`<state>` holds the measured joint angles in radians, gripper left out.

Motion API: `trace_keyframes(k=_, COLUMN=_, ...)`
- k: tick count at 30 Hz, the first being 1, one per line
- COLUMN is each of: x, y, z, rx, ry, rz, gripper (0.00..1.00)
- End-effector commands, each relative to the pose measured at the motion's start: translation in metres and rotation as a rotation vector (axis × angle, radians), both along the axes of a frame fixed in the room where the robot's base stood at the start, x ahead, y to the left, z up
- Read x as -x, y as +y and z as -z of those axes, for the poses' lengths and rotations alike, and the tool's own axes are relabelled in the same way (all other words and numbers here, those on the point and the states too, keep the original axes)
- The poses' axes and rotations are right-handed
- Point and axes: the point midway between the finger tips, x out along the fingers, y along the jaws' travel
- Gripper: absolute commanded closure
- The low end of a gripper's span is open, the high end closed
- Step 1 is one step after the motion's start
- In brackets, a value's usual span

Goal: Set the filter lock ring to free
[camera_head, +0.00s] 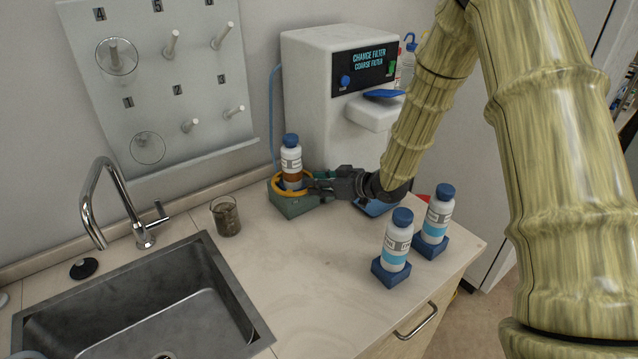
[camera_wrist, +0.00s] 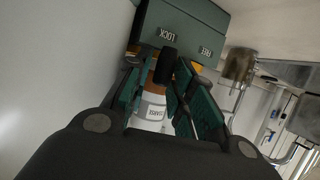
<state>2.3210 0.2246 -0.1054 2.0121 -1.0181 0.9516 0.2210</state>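The filter lock ring (camera_head: 276,186) is yellow and sits around a brown and white bottle (camera_head: 291,160) with a blue cap, on a green base (camera_head: 294,206). In the wrist view the green base (camera_wrist: 185,15) carries the labels LOCK and FREE. The ring's black handle (camera_wrist: 166,64) lies nearer LOCK than FREE. Small parts of the yellow ring (camera_wrist: 133,48) show there too. My gripper (camera_head: 312,184) is at the ring's right side. In the wrist view its fingers (camera_wrist: 165,78) stand either side of the handle; whether they press on it is unclear.
Two white bottles (camera_head: 397,240) (camera_head: 438,214) in blue holders stand at the front right. A white machine (camera_head: 312,110) with a "CHANGE FILTER" screen stands behind. A beaker (camera_head: 226,216) and sink (camera_head: 150,310) lie left. The counter's middle is clear.

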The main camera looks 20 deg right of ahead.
Motion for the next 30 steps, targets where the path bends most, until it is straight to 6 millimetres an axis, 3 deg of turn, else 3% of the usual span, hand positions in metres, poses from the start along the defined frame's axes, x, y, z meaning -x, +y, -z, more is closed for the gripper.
trace_keyframes(k=2, x=0.0001, y=-0.0001, z=0.0, rx=0.0, ry=0.0, rz=0.0, gripper=0.78)
trace_keyframes(k=6, x=0.0002, y=-0.0004, z=-0.0001, rx=0.0, ry=0.0, rz=0.0, gripper=1.0)
trace_keyframes(k=30, x=0.0074, y=0.0084, z=0.0004, rx=0.0, ry=0.001, rz=-0.002, gripper=1.0)
